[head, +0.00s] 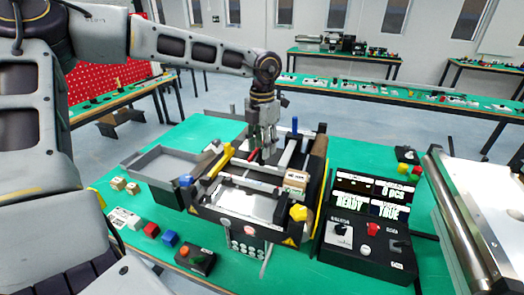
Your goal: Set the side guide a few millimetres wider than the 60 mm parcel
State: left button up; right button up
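The mini conveyor (203,206) stands on the green table in the middle of the head view. A brown parcel (296,180) with a printed label sits at its right side. A long pale rail (289,151), which looks like a side guide, runs along the conveyor behind the parcel. A blue knob (295,125) stands near its far end. My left gripper (264,157) points down over the far part of the conveyor, left of the rail. Its fingers look close together, but their gap and any contact are too small to tell. My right gripper is out of view.
A control box (368,245) with lit displays reading READY and TRUE stands at the right. A grey tray (140,163) lies left of the conveyor. Small blocks, including a red cube (152,230), and a button box (195,260) lie in front. A roller unit (470,215) is far right.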

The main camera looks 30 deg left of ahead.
pick_arm(q)
notch_tip(320, 180, up, 10)
jog(key=shift+f, duration=0.25)
jog(key=shift+r, duration=0.1)
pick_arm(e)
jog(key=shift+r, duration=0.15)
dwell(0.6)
pick_arm(q)
notch_tip(320, 180, up, 10)
jog(key=p, duration=1)
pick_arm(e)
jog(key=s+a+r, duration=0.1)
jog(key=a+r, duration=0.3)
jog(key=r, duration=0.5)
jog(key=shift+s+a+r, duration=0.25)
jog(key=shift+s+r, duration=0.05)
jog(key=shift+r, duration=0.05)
